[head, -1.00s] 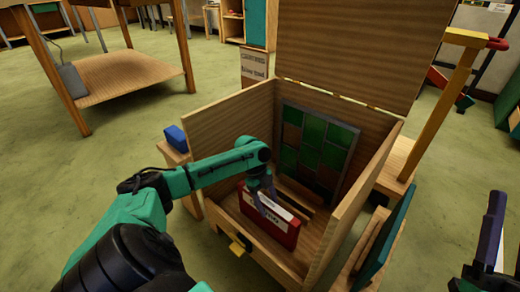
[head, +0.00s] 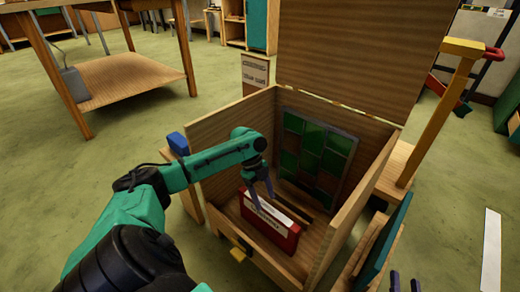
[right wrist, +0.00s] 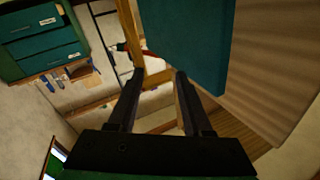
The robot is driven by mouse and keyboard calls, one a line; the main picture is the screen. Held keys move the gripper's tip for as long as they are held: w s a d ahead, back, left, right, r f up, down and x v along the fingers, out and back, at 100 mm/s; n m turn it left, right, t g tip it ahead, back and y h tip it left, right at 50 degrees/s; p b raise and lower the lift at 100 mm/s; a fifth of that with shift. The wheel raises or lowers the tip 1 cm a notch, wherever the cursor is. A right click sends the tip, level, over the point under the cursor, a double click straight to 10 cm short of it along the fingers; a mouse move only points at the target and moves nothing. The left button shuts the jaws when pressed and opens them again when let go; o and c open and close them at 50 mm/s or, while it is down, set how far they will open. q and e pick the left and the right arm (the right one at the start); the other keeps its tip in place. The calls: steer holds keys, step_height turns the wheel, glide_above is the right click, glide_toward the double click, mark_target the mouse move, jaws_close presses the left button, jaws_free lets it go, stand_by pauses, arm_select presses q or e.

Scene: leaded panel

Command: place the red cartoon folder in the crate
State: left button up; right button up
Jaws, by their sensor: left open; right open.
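The red folder (head: 282,240), with a white label strip along its upper side, stands on the floor of the wooden crate (head: 222,122) near the front wall. My left gripper (head: 263,203) is open just above the folder's top edge; whether a fingertip still touches it is hard to tell. My right gripper (head: 404,284) is at the bottom edge of the head view, outside the crate to the right. In the right wrist view it (right wrist: 155,88) is open with nothing between its fingers.
The crate's lid (head: 350,50) stands open at the back. A dark leaded panel with green panes (head: 312,130) leans against the back inside. A teal board (head: 386,240) leans outside the right wall. A blue block (head: 177,140) sits left of the crate. Green floor lies around.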

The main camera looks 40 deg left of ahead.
arm_select(q)
steer(key=shift+p+v, duration=0.3)
steer(key=shift+v, duration=0.55)
steer(key=p+v, duration=0.1)
steer(key=v, duration=0.1)
steer(key=shift+a+r, duration=0.15)
steer(key=shift+r, duration=0.25)
arm_select(e)
steer(key=s+f+g, duration=0.5)
steer(key=s+f, duration=0.4)
steer(key=f, duration=0.3)
steer(key=shift+s+a+h, duration=0.2)
steer(key=shift+a+h, duration=0.15)
steer(key=shift+h, duration=0.05)
